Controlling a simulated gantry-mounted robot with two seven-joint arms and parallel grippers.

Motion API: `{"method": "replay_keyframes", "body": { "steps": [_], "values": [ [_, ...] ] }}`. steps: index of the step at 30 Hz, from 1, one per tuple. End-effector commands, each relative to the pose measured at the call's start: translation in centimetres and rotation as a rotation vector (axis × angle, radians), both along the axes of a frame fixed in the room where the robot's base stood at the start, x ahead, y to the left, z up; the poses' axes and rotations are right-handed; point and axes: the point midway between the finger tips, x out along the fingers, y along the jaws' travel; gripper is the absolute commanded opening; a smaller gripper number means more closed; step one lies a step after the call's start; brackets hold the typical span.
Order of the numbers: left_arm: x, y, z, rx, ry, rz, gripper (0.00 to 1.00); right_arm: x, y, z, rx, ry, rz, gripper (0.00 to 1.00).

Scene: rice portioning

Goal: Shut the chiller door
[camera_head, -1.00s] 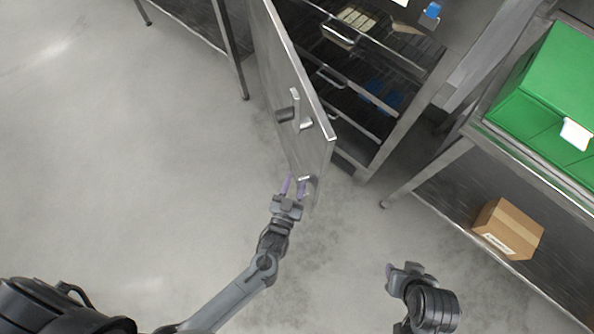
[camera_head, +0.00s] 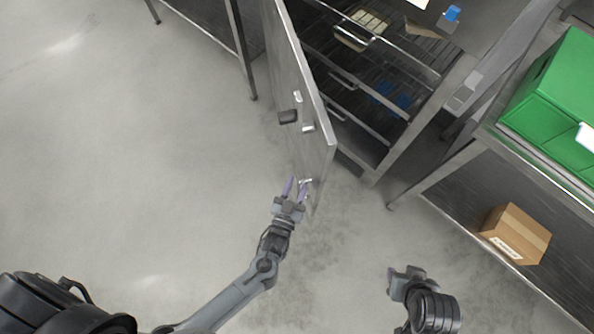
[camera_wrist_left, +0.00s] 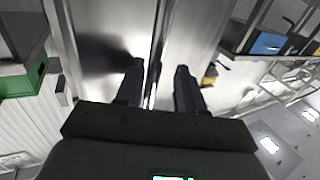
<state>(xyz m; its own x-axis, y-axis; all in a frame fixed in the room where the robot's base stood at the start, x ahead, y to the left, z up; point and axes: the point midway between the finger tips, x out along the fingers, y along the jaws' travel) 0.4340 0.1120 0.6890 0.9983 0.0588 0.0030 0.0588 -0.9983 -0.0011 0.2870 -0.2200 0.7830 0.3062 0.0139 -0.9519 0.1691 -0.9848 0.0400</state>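The chiller door (camera_head: 290,80) is a steel panel standing ajar, hinged at the back, with a handle (camera_head: 297,112) on its face. The chiller (camera_head: 385,75) shows its dark shelves inside. My left gripper (camera_head: 296,188) is at the door's lower front end, its two purple fingers apart. In the left wrist view the gripper (camera_wrist_left: 158,85) has a gap between its fingers, with the steel panel's edge running between or just beyond them; contact is unclear. My right gripper (camera_head: 405,272) is low on the right, away from the door; its fingers are hardly visible.
A steel table (camera_head: 468,150) to the right carries a green crate (camera_head: 555,85); a cardboard box (camera_head: 516,234) sits on its lower shelf. Another steel table's leg (camera_head: 241,55) stands left of the door. The floor at left is clear.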

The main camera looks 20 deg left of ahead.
Motion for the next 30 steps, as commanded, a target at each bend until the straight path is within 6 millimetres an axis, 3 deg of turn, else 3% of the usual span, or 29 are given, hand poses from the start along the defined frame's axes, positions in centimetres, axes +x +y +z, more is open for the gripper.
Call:
{"method": "replay_keyframes", "body": {
  "steps": [30],
  "values": [
    [-6.5, -3.3, -0.1, -0.001, 0.005, -0.002, 0.38, 0.0, 0.2, 1.9, 0.008, 0.0, -0.004, 0.38]
  ]
}}
